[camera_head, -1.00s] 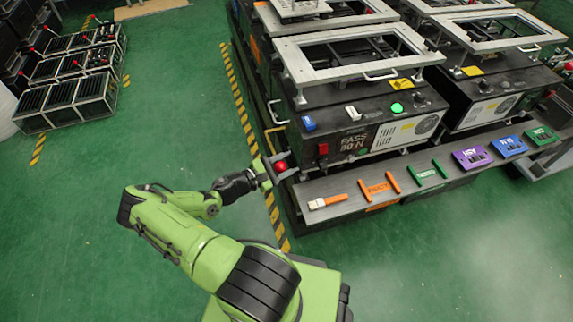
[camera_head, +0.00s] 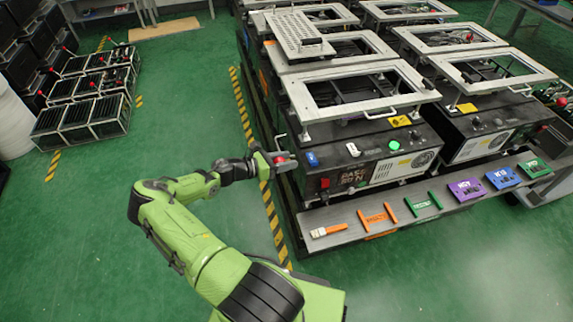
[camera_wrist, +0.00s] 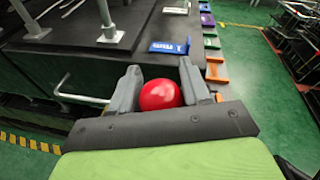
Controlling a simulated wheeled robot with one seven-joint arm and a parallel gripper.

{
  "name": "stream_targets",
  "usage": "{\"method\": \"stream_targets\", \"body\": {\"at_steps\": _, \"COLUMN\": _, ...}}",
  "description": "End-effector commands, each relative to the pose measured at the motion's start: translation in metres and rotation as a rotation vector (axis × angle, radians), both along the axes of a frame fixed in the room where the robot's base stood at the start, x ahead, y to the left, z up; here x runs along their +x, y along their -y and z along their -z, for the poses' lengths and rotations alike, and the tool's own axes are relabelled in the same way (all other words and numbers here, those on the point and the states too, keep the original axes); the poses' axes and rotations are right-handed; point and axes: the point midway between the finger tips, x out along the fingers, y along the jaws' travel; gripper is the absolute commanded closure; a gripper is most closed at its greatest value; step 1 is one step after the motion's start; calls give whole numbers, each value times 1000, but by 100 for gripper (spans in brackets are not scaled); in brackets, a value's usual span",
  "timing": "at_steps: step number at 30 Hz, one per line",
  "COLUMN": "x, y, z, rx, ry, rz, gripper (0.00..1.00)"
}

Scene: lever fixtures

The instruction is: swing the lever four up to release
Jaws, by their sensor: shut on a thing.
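The lever's red ball knob (camera_wrist: 159,95) sits between the two grey fingers of my gripper (camera_wrist: 160,88) in the wrist view. My gripper is shut on it. In the head view my gripper (camera_head: 284,160) is at the left front corner of the nearest machine (camera_head: 370,150), with the red knob (camera_head: 281,160) just showing at its fingers. The rest of the lever is hidden by my gripper. I cannot read a number on this lever.
A grey shelf (camera_head: 345,211) along the machine's front holds a brush (camera_head: 328,231) and several coloured parts. A bent metal handle (camera_wrist: 80,92) stands beside my gripper.

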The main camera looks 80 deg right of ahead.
Motion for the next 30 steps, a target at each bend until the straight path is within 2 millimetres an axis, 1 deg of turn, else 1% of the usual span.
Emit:
{"method": "stream_targets", "body": {"at_steps": 1, "x": 0, "y": -1, "z": 4, "rx": 22, "ry": -5, "rz": 2, "gripper": 100}}
{"method": "stream_targets", "body": {"at_steps": 14, "x": 1, "y": 0, "z": 2, "rx": 31, "ry": -11, "rz": 0, "gripper": 100}}
{"method": "stream_targets", "body": {"at_steps": 15, "x": 1, "y": 0, "z": 2, "rx": 30, "ry": -12, "rz": 0, "gripper": 52}}
{"method": "stream_targets", "body": {"at_steps": 19, "x": 1, "y": 1, "z": 2, "rx": 28, "ry": -11, "rz": 0, "gripper": 32}}
{"method": "stream_targets", "body": {"at_steps": 26, "x": 1, "y": 1, "z": 0, "rx": 22, "ry": -10, "rz": 0, "gripper": 32}}
{"method": "stream_targets", "body": {"at_steps": 28, "x": 4, "y": 0, "z": 0, "rx": 21, "ry": -9, "rz": -1, "gripper": 32}}
{"method": "stream_targets", "body": {"at_steps": 30, "x": 11, "y": -5, "z": -3, "rx": 21, "ry": -9, "rz": -3, "gripper": 32}}
